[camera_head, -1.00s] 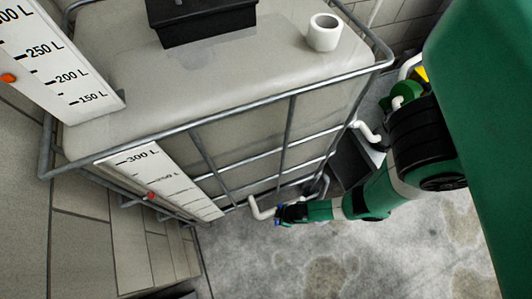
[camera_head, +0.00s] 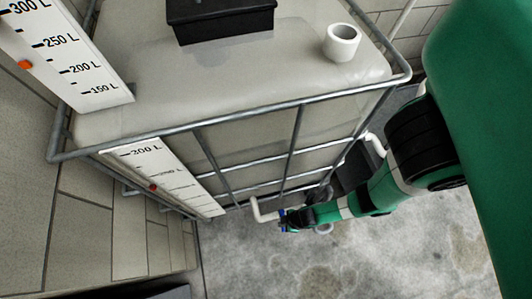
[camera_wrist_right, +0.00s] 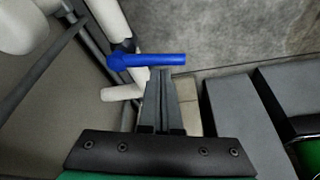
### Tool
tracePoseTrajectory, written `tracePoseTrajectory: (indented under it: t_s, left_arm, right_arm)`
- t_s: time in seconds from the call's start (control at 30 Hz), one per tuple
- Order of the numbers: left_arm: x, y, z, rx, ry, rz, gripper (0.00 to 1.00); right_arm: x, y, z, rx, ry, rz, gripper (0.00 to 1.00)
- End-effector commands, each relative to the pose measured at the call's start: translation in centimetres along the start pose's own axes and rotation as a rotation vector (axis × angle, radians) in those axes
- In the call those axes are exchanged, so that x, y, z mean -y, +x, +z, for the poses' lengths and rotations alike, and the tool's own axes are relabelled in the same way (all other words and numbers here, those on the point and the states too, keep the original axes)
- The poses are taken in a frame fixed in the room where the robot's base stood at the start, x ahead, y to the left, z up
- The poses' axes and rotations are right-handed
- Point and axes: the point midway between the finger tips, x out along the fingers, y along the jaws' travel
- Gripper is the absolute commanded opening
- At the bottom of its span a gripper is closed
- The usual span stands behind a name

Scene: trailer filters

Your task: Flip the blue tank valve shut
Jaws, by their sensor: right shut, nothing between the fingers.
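The blue valve handle (camera_wrist_right: 148,60) lies across the upper middle of the right wrist view, its round hub at the left on the white pipe (camera_wrist_right: 110,18). In the head view a bit of the blue handle (camera_head: 283,220) shows at the end of the white pipe (camera_head: 258,212) low on the tank (camera_head: 130,123). My right gripper (camera_wrist_right: 158,72) is shut and empty, its fingertips at the handle's lower edge in the wrist view; I cannot tell whether they touch. It also shows in the head view (camera_head: 290,219) beside the valve. My left gripper is not in view.
A metal cage (camera_head: 290,150) surrounds the tank. A black box (camera_head: 222,20) and a white cup-like fitting (camera_head: 342,42) sit on top. Scale boards (camera_head: 70,60) stand at the left. Wet concrete floor (camera_head: 340,265) lies open below my right arm.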

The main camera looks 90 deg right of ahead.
Motion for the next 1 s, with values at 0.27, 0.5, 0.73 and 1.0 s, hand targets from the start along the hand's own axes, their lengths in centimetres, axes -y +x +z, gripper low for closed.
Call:
tracePoseTrajectory:
  t_s: [0.27,0.5,0.73,1.0]
  left_arm:
    - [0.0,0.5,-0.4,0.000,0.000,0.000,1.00]
    - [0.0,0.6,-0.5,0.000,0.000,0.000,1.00]
    - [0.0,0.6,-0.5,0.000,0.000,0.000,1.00]
    - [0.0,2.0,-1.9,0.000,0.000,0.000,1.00]
  right_arm:
    - [-1.1,0.0,-0.2,0.002,0.009,-0.001,0.00]
    - [-1.6,0.1,-0.4,-0.003,0.001,-0.001,0.00]
    - [-1.6,0.1,-0.4,-0.003,0.000,-0.001,0.00]
    - [-1.4,-1.5,-2.9,-0.005,0.003,0.000,0.00]
